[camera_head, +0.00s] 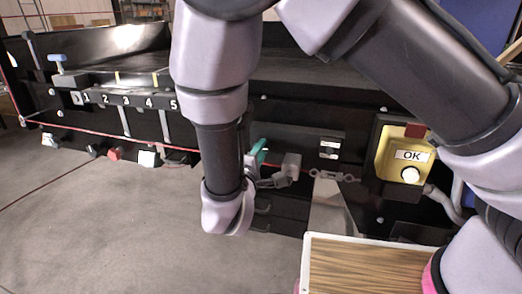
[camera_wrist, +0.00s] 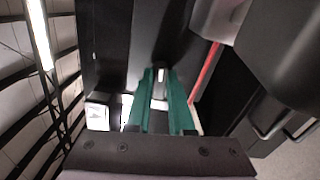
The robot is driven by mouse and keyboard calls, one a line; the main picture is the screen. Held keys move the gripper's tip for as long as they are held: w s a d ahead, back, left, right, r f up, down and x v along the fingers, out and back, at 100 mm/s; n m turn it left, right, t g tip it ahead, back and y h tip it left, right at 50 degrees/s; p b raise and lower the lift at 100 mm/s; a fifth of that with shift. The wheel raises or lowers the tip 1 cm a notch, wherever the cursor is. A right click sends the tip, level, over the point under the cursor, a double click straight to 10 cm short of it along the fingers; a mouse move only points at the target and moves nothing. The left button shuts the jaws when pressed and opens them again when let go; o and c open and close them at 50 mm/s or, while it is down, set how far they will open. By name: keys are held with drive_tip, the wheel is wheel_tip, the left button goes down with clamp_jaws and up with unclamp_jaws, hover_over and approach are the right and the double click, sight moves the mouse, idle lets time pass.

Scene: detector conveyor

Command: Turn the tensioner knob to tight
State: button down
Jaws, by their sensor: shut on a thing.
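My gripper (camera_wrist: 160,80) is at the dark front panel (camera_wrist: 115,45) below the conveyor bed. In the wrist view its two green fingers are closed around a small dark piece with a pale mark, which I take to be the tensioner knob (camera_wrist: 160,75). Most of the knob is hidden between the fingers, and I cannot read its setting. In the head view my arm covers the knob; a green finger of my gripper (camera_head: 259,150) shows beside the forearm. A white label plate (camera_wrist: 97,114) shows left of the fingers in the wrist view.
A grey block (camera_head: 291,166) sits right of my gripper, near a turnbuckle (camera_head: 334,176). A red cord (camera_head: 180,148) runs along the conveyor front. A yellow OK box (camera_head: 403,155) is at the right. A wood-topped tray (camera_head: 370,270) stands in front. The floor at left is clear.

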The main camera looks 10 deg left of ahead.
drive_tip(key=c, duration=0.8)
unclamp_jaws()
drive_tip(key=s, duration=1)
drive_tip(key=shift+s+a, duration=0.35)
drive_tip(key=shift+a, duration=0.05)
